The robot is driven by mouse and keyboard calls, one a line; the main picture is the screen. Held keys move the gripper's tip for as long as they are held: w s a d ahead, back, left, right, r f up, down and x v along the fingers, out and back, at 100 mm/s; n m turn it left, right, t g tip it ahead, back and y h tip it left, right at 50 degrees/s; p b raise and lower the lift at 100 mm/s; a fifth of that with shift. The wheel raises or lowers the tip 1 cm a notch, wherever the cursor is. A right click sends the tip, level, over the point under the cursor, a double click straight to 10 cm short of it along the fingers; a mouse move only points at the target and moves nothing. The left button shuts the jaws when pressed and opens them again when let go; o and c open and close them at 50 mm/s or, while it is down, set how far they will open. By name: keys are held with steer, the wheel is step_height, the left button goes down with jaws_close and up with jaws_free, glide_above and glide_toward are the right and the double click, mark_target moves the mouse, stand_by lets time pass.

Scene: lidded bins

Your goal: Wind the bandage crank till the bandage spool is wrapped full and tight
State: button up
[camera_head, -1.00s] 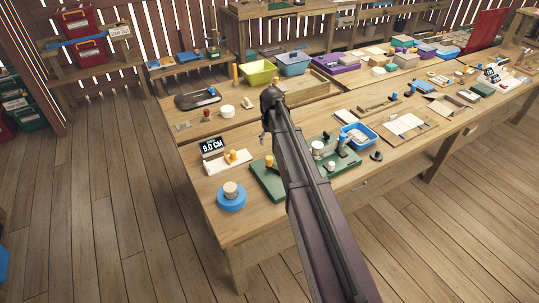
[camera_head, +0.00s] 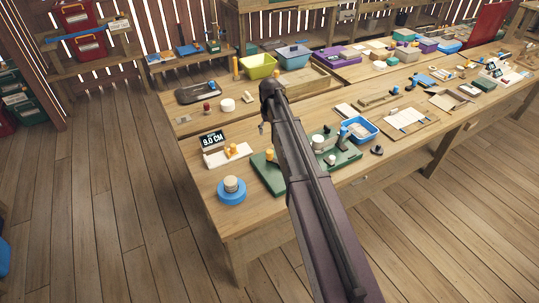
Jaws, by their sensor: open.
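A green base (camera_head: 263,180) on the near bench has an orange knob (camera_head: 269,156) at its left end. White round parts (camera_head: 318,142) and a grey upright part (camera_head: 341,139) stand at its right. It looks like the bandage winder, but my arm covers its middle, so crank and spool cannot be told apart surely. A cream roll (camera_head: 231,184) sits on a blue round base (camera_head: 231,197) to its left. My gripper (camera_head: 262,127) shows only as a small dark tip below my arm's end, above the bench behind the green base. It is open and touches nothing that I can see.
A display reading 9.0 CM (camera_head: 212,140) stands behind a white board with an orange peg (camera_head: 231,150). A blue tray (camera_head: 360,131) lies right of the green base. A white roll (camera_head: 228,105) and a yellow bin (camera_head: 258,65) are farther back.

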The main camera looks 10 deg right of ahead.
mark_target(270, 151)
steer(key=shift+f+b, duration=6.1)
steer(key=shift+f, duration=0.25)
jaws_close()
